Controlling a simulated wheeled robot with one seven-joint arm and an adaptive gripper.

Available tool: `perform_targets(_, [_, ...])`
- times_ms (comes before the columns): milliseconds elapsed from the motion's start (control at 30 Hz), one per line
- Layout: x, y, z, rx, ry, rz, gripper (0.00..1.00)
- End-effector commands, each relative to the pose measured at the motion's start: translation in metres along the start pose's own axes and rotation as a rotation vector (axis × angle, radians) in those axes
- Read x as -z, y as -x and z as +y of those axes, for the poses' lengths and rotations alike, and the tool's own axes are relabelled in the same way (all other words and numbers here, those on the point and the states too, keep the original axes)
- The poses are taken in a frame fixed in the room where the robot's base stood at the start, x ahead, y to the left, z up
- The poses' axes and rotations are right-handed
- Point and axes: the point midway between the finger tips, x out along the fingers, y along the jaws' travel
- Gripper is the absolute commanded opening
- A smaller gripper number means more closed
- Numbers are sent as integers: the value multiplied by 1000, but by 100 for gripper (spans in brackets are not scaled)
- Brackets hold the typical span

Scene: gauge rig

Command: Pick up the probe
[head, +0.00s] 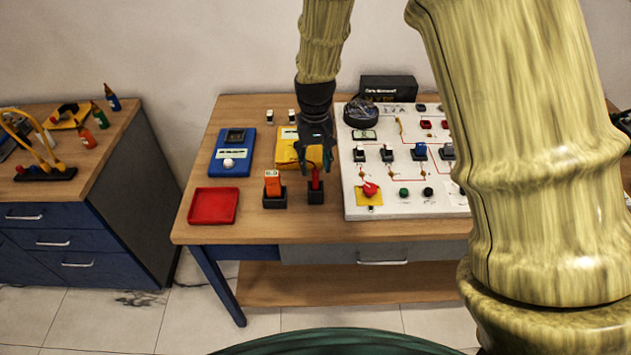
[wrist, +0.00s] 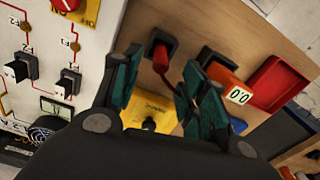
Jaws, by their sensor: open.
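The red probe (head: 315,180) stands in a small black square holder (head: 316,196) near the table's front edge. In the wrist view the probe (wrist: 160,57) shows ahead, between the two fingertips, with its black holder (wrist: 162,40) behind it. My gripper (head: 317,160) is just above the probe in the head view, pointing down. In the wrist view my gripper (wrist: 163,70) is open, one dark green finger on each side of the probe's line. Nothing is held. Whether a finger touches the probe I cannot tell.
An orange block (head: 272,182) in a black holder stands close on the left, beside a red tray (head: 213,206). A yellow meter (head: 287,148) lies behind, a blue meter (head: 232,152) left of it. The white panel (head: 405,198) with switches and knobs is close on the right.

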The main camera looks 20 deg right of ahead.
Motion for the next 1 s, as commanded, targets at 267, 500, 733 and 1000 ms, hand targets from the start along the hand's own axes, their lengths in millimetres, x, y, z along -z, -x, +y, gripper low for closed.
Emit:
perform_targets(267, [-7,-24,0,0,1,-5,43])
perform_targets(500, [-6,-43,0,0,2,-2,43])
perform_targets(733, [-6,-47,0,0,2,-1,43])
perform_targets(1000, [-6,-47,0,0,2,-1,12])
